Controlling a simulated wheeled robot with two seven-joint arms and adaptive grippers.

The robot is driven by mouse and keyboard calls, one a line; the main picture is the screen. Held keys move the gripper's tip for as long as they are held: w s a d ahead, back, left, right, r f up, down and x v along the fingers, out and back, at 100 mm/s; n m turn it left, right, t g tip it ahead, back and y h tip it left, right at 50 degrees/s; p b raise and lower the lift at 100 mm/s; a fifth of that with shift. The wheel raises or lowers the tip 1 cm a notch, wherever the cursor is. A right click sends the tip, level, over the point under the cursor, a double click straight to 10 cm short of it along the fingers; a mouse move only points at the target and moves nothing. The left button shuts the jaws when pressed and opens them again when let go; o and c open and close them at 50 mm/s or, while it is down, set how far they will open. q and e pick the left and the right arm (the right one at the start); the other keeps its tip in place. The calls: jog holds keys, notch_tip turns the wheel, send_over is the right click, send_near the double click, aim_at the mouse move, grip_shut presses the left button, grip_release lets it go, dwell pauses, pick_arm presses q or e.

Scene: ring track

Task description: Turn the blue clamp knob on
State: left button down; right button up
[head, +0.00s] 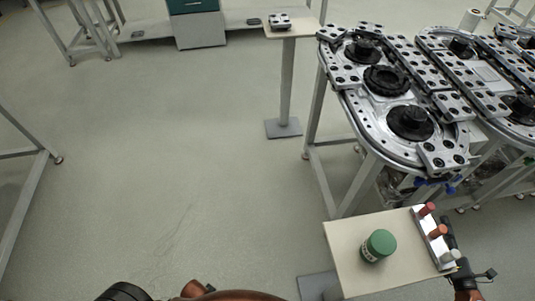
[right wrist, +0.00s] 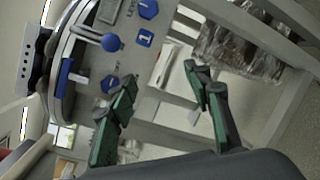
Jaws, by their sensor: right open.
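Small blue parts (head: 424,181) show under the near end of the ring track (head: 390,146) in the head view; they are too small to tell apart. In the right wrist view a round blue knob (right wrist: 111,42) sits on a pale rod, at the upper left. Another blue part (right wrist: 109,83) is lower, close to the left finger. I cannot tell which is the clamp knob. My right gripper (head: 468,250) is beside the small table's right edge, below the track end. Its green-padded fingers (right wrist: 160,73) are apart and empty, with the knob outside them. My left gripper is not in view.
A pedestal (head: 287,85) stands further back. The floor at left centre is clear. Track frame legs stand nearby.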

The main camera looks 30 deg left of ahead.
aim_at(421, 185)
jog(key=w+a+r+n+y+b, duration=0.1)
jog(key=w+a+r+n+b, duration=0.1)
jog(key=a+n, duration=0.1)
jog(key=w+a+r+n+g+y+b, duration=0.1)
jog(key=w+a+r+n+y+b, duration=0.1)
jog(key=a+n, duration=0.2)
jog(key=w+a+r+n+g+y+b, duration=0.1)
jog(key=w+a+r+n+b, duration=0.1)
jog(key=a, duration=0.3)
jog(key=shift+w+a+n+b, duration=0.3)
jog(key=shift+n+b, duration=0.25)
jog(key=shift+n, duration=0.35)
jog(key=shift+w+a, duration=0.4)
jog(key=shift+a, duration=0.05)
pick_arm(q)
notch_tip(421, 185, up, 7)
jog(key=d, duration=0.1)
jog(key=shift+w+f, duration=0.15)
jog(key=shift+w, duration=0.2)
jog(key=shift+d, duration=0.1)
pick_arm(e)
jog(key=shift+c, duration=0.5)
jog(key=c, duration=1)
jog(key=shift+c, duration=0.2)
